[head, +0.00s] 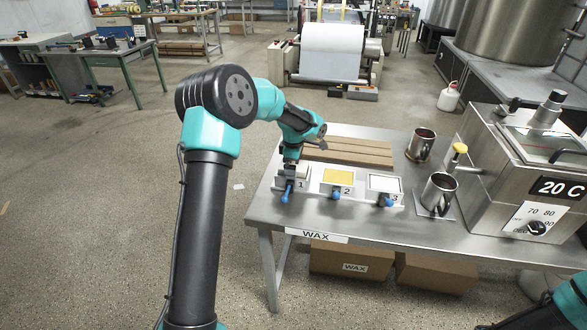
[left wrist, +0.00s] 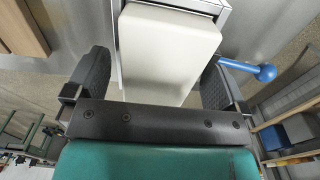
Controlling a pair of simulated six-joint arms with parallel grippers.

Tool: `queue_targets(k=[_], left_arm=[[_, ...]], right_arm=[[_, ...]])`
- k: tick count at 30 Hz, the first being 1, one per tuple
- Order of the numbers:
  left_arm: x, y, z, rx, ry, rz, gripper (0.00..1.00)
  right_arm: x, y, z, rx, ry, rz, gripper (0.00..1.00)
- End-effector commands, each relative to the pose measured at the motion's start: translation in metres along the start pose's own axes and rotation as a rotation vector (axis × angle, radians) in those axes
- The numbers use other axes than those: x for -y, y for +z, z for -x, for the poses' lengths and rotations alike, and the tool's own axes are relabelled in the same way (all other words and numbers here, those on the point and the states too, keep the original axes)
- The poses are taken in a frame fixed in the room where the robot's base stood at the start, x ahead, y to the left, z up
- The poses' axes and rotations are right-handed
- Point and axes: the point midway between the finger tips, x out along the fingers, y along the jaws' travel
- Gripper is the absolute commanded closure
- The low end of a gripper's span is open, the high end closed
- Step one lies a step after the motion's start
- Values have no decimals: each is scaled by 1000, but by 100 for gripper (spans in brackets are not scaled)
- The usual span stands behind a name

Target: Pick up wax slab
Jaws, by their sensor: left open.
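A metal holder (head: 360,197) with three numbered bays stands on the steel table. Bay 2 holds a yellow slab (head: 338,177) and bay 3 a white slab (head: 385,184). My left gripper (head: 290,172) is down at bay 1 and largely covers it in the head view. In the left wrist view a cream-white slab (left wrist: 168,48) lies between the open fingers of that gripper (left wrist: 155,70). One end of it sits over the grey bay. I cannot tell whether the fingers touch it. My right gripper is out of view; only part of my right arm shows at bottom right.
Blue-knobbed levers (head: 336,195) stick out in front of the bays. Brown boards (head: 345,150) lie behind the holder. Two metal mugs (head: 438,192) and a heated bath (head: 520,165) reading 20 C stand to the right. The table front carries a WAX label (head: 317,236).

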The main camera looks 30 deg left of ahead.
Motion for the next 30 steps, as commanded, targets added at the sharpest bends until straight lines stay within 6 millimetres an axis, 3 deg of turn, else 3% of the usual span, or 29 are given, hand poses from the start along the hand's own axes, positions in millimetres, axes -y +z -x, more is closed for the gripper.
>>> queue_targets(k=[2,18,30], left_arm=[[0,0,0,0,0,0,4],[0,0,0,0,0,0,55],[0,0,7,0,2,0,55]], right_arm=[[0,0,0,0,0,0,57],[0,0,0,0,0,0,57],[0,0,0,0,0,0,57]])
